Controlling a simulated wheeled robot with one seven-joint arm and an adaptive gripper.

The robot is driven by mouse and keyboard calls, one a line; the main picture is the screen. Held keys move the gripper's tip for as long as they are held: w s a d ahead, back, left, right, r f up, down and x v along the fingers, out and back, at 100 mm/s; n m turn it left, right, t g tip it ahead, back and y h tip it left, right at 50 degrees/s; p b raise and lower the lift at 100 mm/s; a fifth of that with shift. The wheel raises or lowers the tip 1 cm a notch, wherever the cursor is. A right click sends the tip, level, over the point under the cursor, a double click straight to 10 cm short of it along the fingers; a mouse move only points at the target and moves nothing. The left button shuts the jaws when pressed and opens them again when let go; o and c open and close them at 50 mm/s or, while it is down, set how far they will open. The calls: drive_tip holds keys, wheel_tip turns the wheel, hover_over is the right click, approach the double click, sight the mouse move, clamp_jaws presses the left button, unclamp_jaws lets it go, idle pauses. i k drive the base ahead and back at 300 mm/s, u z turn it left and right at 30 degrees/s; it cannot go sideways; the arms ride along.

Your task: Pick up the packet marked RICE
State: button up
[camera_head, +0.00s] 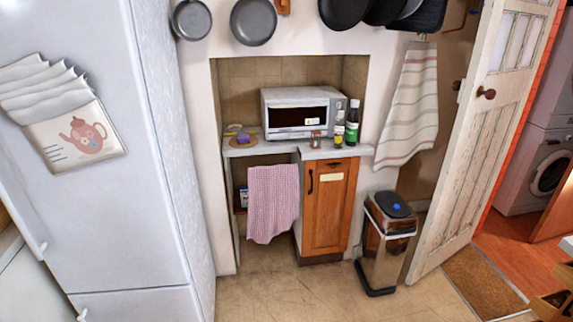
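I cannot make out a packet marked RICE in the head camera view. A small blue and white item (243,197) stands in the dark open space under the counter, left of a hanging pink checked towel (272,202). It is too small to read, and the towel hides part of that space. On the counter (262,149) stand two dark bottles (352,122) and a small jar (315,139). A purple and yellow item (243,139) lies at the counter's left end. My gripper is not in view.
A white microwave (297,110) sits in the alcove. A tall fridge (95,150) fills the left. A pedal bin (386,240) stands right of the wooden cupboard (328,205). An open door (485,130) is at right. The floor (300,292) in front is clear.

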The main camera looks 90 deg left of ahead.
sight(244, 189)
drive_tip(key=u, duration=1.85)
drive_tip(key=i, duration=0.9)
drive_tip(key=u, duration=1.35)
